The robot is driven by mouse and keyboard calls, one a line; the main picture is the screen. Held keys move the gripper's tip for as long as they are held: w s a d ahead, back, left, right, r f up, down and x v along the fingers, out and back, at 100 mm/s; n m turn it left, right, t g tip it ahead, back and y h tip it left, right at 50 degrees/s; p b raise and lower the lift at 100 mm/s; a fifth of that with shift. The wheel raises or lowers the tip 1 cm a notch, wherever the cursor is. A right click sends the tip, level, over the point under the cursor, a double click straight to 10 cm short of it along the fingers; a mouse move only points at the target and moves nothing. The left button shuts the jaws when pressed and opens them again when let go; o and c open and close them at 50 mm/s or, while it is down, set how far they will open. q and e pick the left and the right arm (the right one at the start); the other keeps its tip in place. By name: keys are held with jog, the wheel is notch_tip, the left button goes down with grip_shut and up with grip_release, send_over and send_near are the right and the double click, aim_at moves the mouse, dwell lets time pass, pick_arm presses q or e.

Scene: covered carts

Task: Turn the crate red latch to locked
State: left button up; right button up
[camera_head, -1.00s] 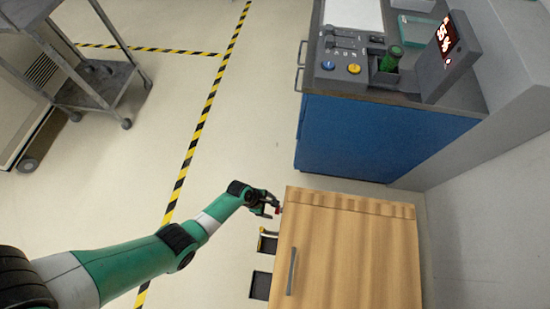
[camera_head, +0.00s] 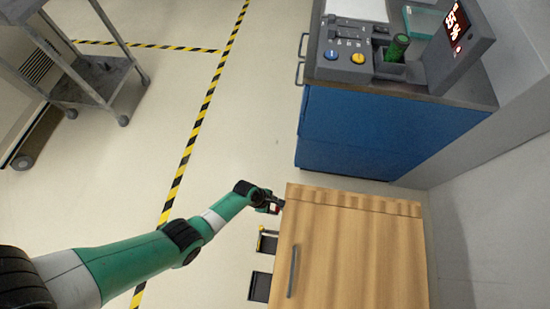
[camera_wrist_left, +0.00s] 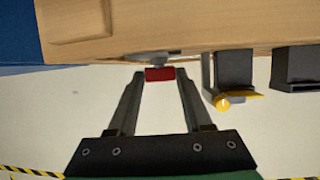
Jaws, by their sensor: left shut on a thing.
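The wooden crate (camera_head: 350,250) stands at the lower right in the head view, with a dark handle (camera_head: 292,270) on its top. The red latch (camera_wrist_left: 160,74) sticks out from the crate's side in the wrist view, on a grey round mount. My left gripper (camera_wrist_left: 160,78) is shut on the red latch, one fingertip at each end of it. In the head view my left gripper (camera_head: 273,205) is at the crate's upper left corner, where it mostly hides the latch. My right gripper does not show.
Two dark holders (camera_head: 266,240) (camera_head: 260,287) sit on the crate's left side, the upper one with a yellow part. A blue cabinet (camera_head: 390,140) with a control panel stands beyond the crate. A grey cart (camera_head: 100,80) is at the upper left. The floor between is clear.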

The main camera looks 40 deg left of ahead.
pick_arm(q)
grip_shut()
jog(key=shift+s+d+t+y+p, duration=0.1)
jog(key=shift+s+t+y+p, duration=0.1)
jog(key=shift+t+y+p, duration=0.3)
jog(key=shift+s+d+m+t+p, duration=0.15)
jog(key=shift+m+t+p, duration=0.15)
jog(key=shift+t+p, duration=0.1)
jog(key=shift+s+d+f+t+y, duration=0.1)
jog(key=shift+f+t+y, duration=0.15)
jog(key=shift+t+y, duration=0.3)
jog(key=shift+f+m+t+b, duration=0.1)
jog(key=shift+m+t+b, duration=0.25)
jog(key=shift+b, duration=0.1)
jog(key=b, duration=0.1)
jog(key=t+y+b, duration=0.1)
jog(key=b, duration=0.1)
jog(key=shift+s+d+f, duration=0.1)
jog(key=shift+s+f, duration=0.05)
jog(key=shift+f, duration=0.1)
jog(key=shift+s+r+t+y+b, duration=0.15)
jog(key=shift+t+y+b, duration=0.1)
jog(key=shift+t+b, duration=0.4)
